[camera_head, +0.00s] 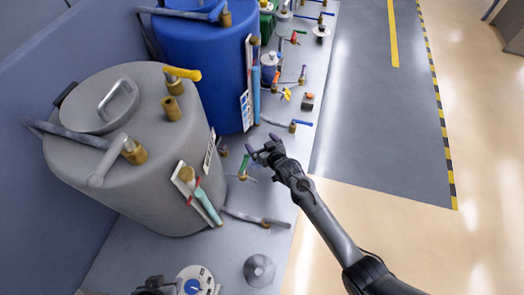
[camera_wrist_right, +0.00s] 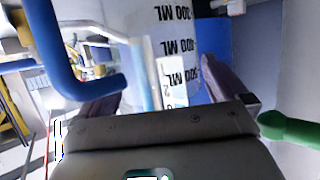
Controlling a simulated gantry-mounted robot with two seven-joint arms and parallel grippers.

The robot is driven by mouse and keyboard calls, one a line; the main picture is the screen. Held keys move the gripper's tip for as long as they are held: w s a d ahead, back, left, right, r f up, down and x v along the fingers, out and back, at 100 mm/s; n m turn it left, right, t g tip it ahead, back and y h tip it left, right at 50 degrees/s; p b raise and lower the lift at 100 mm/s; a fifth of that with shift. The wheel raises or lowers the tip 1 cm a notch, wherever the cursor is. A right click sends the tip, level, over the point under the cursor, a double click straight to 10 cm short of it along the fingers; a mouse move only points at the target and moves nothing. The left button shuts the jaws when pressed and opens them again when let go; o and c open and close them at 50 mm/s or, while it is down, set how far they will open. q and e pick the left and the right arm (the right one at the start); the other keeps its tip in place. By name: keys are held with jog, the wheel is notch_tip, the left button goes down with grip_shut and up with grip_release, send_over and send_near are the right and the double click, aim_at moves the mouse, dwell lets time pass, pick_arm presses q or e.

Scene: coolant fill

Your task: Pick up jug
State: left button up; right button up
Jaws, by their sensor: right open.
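My right gripper (camera_head: 262,150) reaches in from the lower right over the bench, in front of the gap between the grey and blue drums. Its fingers are open. In the right wrist view, a pale jug (camera_wrist_right: 165,50) with upside-down ML marks stands just beyond the gripper (camera_wrist_right: 160,100). The jug lies across the space between the two dark fingers; whether they touch it I cannot tell. Its lower part is hidden by the gripper body. I cannot make out the jug clearly in the head view. My left gripper's fingers do not show.
A grey drum (camera_head: 150,195) and a blue drum (camera_head: 205,85) stand at the left. A green handle (camera_head: 243,165) and a blue handle (camera_head: 301,122) are close to my right gripper. A small grey funnel-like disc (camera_head: 259,270) lies near the front. The grey floor (camera_head: 375,150) at right is clear.

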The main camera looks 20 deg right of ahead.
jog(key=shift+w, duration=0.1)
jog(key=c, duration=1.1)
jog(key=shift+r, duration=0.1)
